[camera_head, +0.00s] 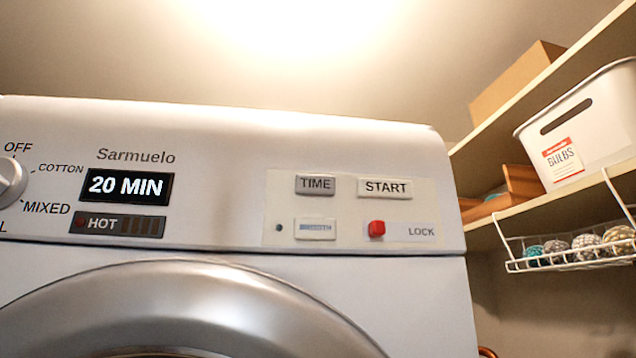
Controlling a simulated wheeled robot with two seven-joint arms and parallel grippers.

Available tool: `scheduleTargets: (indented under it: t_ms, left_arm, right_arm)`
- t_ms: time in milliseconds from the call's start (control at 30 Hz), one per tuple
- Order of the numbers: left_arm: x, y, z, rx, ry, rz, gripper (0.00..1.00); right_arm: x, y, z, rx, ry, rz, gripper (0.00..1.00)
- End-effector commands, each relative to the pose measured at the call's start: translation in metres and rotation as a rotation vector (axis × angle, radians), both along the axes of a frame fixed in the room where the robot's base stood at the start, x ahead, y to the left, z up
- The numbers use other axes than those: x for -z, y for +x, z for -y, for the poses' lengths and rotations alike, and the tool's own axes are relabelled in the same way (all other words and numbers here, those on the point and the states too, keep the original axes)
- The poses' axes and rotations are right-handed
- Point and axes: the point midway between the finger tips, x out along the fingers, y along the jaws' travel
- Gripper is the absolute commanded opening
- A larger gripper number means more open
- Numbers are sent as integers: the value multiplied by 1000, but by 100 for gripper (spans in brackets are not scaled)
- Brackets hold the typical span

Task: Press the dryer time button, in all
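The white dryer (230,225) fills the left and middle of the head view. Its grey TIME button (315,185) is on the right part of the panel, left of the white START button (385,188). The display (129,186) reads 20 MIN, and a HOT indicator (119,223) sits below it. A red button (377,229) is beside the LOCK label (421,232). A white button with a blue-grey strip (316,229) is under TIME. Neither of my grippers is in view.
A round knob (10,178) is at the left edge. The silver door rim (200,300) curves below the panel. Shelves at right hold a white BULBS bin (585,125), a cardboard box (512,80) and a wire basket (570,263) of balls. The space before the panel looks clear.

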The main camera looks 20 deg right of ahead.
Motion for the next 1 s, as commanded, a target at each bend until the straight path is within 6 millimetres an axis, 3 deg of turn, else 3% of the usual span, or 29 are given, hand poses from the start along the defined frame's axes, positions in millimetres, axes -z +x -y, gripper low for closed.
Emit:
scheduleTargets:
  t_ms: [133, 467, 1000]
  left_arm:
    - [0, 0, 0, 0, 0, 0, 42]
    - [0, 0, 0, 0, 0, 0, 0]
    - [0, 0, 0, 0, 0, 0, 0]
  right_arm:
    - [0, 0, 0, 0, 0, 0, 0]
    - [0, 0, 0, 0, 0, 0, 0]
    - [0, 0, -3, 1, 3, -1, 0]
